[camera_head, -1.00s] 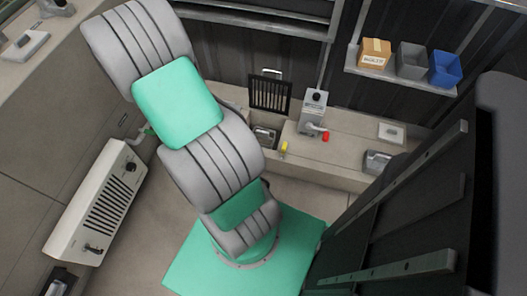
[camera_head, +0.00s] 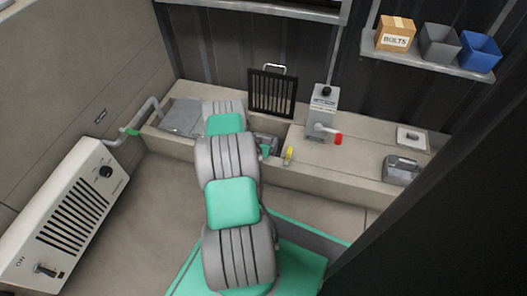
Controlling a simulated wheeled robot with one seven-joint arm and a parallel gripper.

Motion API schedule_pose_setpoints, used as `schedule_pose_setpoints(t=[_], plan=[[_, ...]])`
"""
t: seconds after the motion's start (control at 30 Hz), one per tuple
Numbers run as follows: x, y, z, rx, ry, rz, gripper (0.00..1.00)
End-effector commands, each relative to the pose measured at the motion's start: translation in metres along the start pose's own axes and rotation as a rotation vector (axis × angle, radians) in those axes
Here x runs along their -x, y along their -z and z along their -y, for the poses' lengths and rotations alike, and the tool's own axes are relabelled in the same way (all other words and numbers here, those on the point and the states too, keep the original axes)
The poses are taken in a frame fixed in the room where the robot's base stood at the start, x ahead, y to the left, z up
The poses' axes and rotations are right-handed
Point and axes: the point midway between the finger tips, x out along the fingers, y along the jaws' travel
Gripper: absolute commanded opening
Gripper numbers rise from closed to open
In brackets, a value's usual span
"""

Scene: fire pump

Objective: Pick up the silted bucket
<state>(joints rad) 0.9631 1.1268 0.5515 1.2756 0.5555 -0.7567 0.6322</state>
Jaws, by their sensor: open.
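A grey metal bucket (camera_head: 268,140) sits in the recess of the concrete ledge, below the black grate; my arm partly covers it. A second grey metal container (camera_head: 401,170) with a handle stands on the right end of the ledge. I cannot see silt in either. My arm reaches over the recess and hides most of my gripper. Only a small green tip (camera_head: 265,151) shows at the near edge of the recess, beside the first bucket. My gripper is open, and I cannot see whether it touches the bucket.
A black grate (camera_head: 272,93) stands behind the recess. A yellow piece (camera_head: 289,155) and a grey pump box (camera_head: 322,112) with a red-knobbed lever are to its right. A white heater panel (camera_head: 68,215) is at left. A shelf above holds a cardboard box (camera_head: 396,34) and bins.

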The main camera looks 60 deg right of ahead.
Motion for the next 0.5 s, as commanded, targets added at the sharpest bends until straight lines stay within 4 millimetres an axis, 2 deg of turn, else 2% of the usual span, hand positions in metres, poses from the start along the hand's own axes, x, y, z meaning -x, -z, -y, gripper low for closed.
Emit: schedule_pose_setpoints(t=[0.07, 0.27, 0.5], plan=[[-0.0062, -0.0005, -0.0001, 0.001, 0.000, -0.001, 0.91], [-0.0053, 0.0011, 0.0005, 0.001, 0.001, 0.001, 0.90], [-0.0051, 0.0010, 0.0007, 0.001, 0.001, 0.001, 0.70]])
